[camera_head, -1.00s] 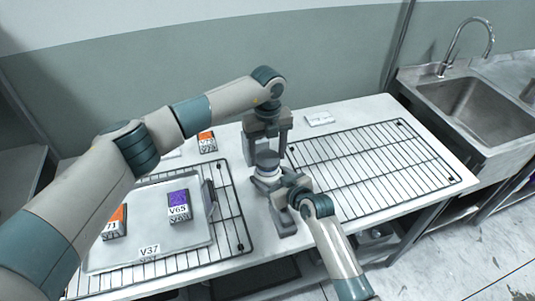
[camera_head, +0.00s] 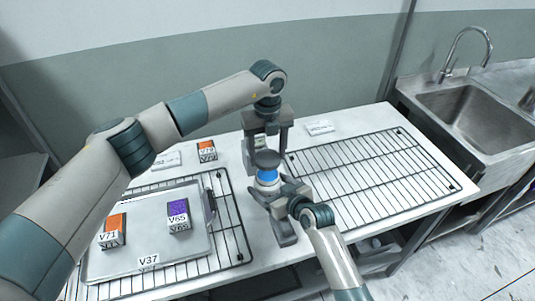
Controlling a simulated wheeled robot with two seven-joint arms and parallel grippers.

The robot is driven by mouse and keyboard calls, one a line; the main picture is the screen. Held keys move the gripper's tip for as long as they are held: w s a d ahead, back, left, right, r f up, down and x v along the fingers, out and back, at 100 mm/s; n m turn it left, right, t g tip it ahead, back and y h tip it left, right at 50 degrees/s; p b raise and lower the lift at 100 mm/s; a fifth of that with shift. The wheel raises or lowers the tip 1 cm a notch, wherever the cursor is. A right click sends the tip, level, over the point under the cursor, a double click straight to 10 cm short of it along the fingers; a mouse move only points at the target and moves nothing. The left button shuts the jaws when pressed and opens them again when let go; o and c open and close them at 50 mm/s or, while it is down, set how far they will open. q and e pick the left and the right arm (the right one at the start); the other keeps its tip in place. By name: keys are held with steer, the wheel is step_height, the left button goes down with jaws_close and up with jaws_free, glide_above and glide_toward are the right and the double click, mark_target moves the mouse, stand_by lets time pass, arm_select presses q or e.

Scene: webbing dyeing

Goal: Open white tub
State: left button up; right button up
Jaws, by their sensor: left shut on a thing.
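The white tub (camera_head: 268,182) stands near the middle of the table. Its top is uncovered and shows blue inside. A dark grey round lid (camera_head: 266,159) is just above it, a small gap apart. My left gripper (camera_head: 267,148) reaches down from above and is shut on the lid. My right gripper (camera_head: 271,191) comes from the front right, low at the table, with its fingers at both sides of the tub. The fingers' exact contact is partly hidden.
A tray labelled V37 (camera_head: 148,262) lies on the left wire rack (camera_head: 232,222), bearing a V71 block (camera_head: 112,229) and a purple V65 block (camera_head: 179,213). Another orange block (camera_head: 207,149) stands behind. The right rack (camera_head: 370,175) is empty. A sink (camera_head: 465,115) is at the right.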

steer(key=shift+o, duration=0.2)
arm_select(q)
step_height(320, 180, down, 2)
steer(key=shift+f+b, duration=0.1)
steer(key=shift+b, duration=1)
steer(key=shift+f, duration=0.1)
arm_select(e)
steer(key=v, duration=1.2)
arm_select(q)
steer(key=shift+s, duration=0.1)
arm_select(e)
steer(key=shift+d+f, duration=0.1)
steer(key=shift+f, duration=0.05)
